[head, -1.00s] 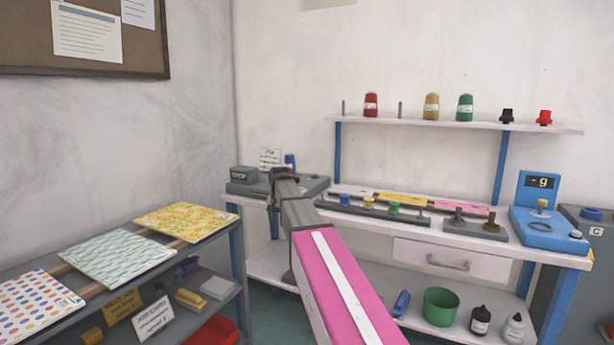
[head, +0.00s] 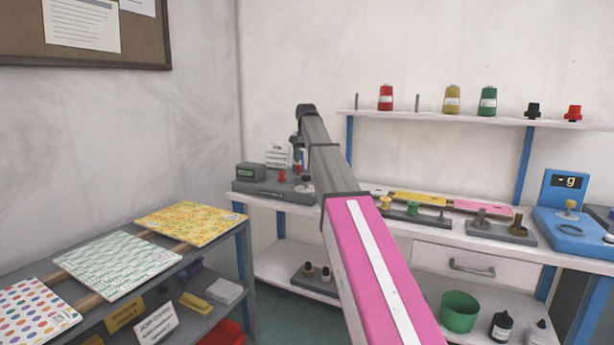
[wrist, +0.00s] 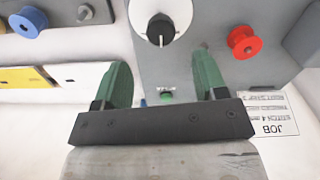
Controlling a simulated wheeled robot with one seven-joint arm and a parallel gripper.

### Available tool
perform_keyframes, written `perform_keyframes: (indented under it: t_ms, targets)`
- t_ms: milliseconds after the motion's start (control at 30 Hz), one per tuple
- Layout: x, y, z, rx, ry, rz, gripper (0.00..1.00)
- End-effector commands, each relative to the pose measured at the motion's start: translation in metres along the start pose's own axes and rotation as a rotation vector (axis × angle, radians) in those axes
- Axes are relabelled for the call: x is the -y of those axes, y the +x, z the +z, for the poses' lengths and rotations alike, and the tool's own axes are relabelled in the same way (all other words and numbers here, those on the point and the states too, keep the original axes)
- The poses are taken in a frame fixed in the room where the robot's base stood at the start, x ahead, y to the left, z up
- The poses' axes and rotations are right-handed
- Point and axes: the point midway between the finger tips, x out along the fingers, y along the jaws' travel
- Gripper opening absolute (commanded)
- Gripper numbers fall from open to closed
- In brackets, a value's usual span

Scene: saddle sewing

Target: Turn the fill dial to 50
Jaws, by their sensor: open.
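The dial (wrist: 161,30) is a black knob with a white pointer mark on a white disc, set in a grey panel. The same dial shows small beside the arm in the head view (head: 306,179). My gripper (wrist: 164,78) has two green fingers spread apart with nothing between them. In the wrist view the dial lies beyond the fingertips, roughly centred between them and apart from them. In the head view my gripper (head: 297,140) is above the grey unit, partly hidden by my own arm. The dial's numbers are too small to read.
A red spool (wrist: 244,42) sits beside the dial and a green button (wrist: 167,96) is on the panel. A JOB card (wrist: 270,115) stands close by. A blue spool (wrist: 28,21) is on the other side. A shelf (head: 450,117) with thread cones runs above the bench.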

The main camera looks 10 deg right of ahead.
Motion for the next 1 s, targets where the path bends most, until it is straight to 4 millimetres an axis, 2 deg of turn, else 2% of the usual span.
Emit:
perform_keyframes:
  t_ms: [200,400,600,833,867,900,1000]
  targets:
    - [-0.001,0.040,0.001,0.001,-0.001,0.000,0.66]
    - [0.000,0.064,0.001,0.000,-0.001,0.000,0.66]
    - [0.000,0.072,0.000,-0.001,-0.001,-0.001,0.66]
    - [0.000,0.072,0.000,-0.001,-0.001,-0.001,0.66]
    - [0.000,0.072,0.000,-0.001,-0.001,-0.001,0.59]
    - [0.000,0.072,0.000,-0.001,-0.001,-0.001,0.46]
    - [0.000,0.072,0.000,-0.001,-0.001,-0.001,0.16]
